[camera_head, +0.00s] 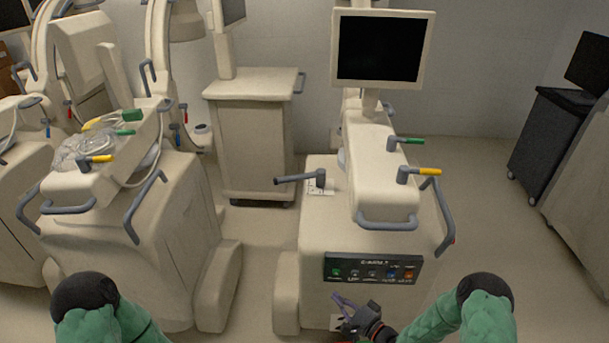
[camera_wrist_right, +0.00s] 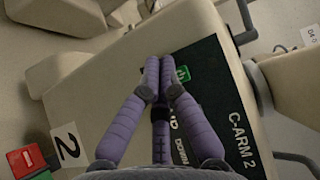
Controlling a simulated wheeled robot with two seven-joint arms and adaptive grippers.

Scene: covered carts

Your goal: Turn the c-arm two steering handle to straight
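The c-arm two cart (camera_head: 325,225) stands in front of me, with a "C-ARM 2" panel (camera_head: 373,270) on its front. Its grey steering handle (camera_head: 300,179) sits on the top left and points sideways to the left, with a dark grip end. My right gripper (camera_head: 350,308) is low in front of the cart, below the panel and well apart from the handle. In the right wrist view its purple fingers (camera_wrist_right: 158,72) meet at the tips in front of the panel (camera_wrist_right: 215,95), with nothing seen between them. My left gripper is out of view.
The cart has a green-tipped lever (camera_head: 410,141), a yellow-tipped lever (camera_head: 424,171), a front bar (camera_head: 387,225) and a monitor (camera_head: 381,48). Another c-arm cart (camera_head: 150,220) stands left, with clear floor (camera_head: 258,260) between. A dark cabinet (camera_head: 545,140) stands right.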

